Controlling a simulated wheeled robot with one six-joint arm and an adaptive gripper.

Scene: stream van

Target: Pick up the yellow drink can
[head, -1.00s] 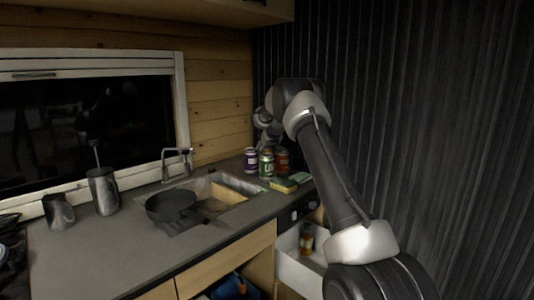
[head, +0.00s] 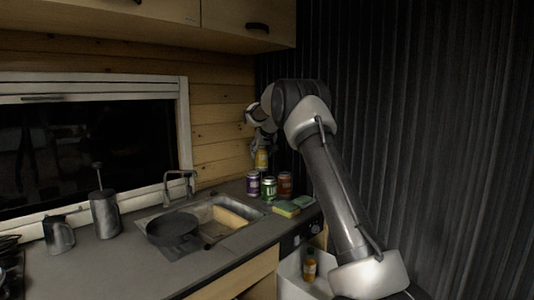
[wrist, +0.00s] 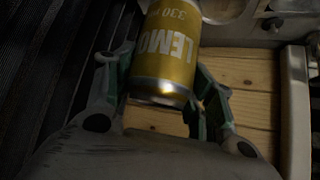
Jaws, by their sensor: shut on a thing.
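The yellow drink can (head: 262,159) is held up above the counter in my gripper (head: 262,149), near the back corner by the dark wall. In the wrist view the can (wrist: 166,52) shows "LEMO" and "330" lettering and a silver rim. The fingers of my gripper (wrist: 160,88) are on both sides of it, shut on it. The can is clear of the other cans below it. Its far end is cut off by the wrist view's top edge.
Purple (head: 253,184), green (head: 269,188) and red (head: 285,185) cans stand on the counter below. Sponges (head: 286,209) lie in front of them. A pan (head: 173,229) sits by the sink (head: 228,213). An orange bottle (head: 309,265) stands in an open drawer. Cabinets (head: 235,22) hang above.

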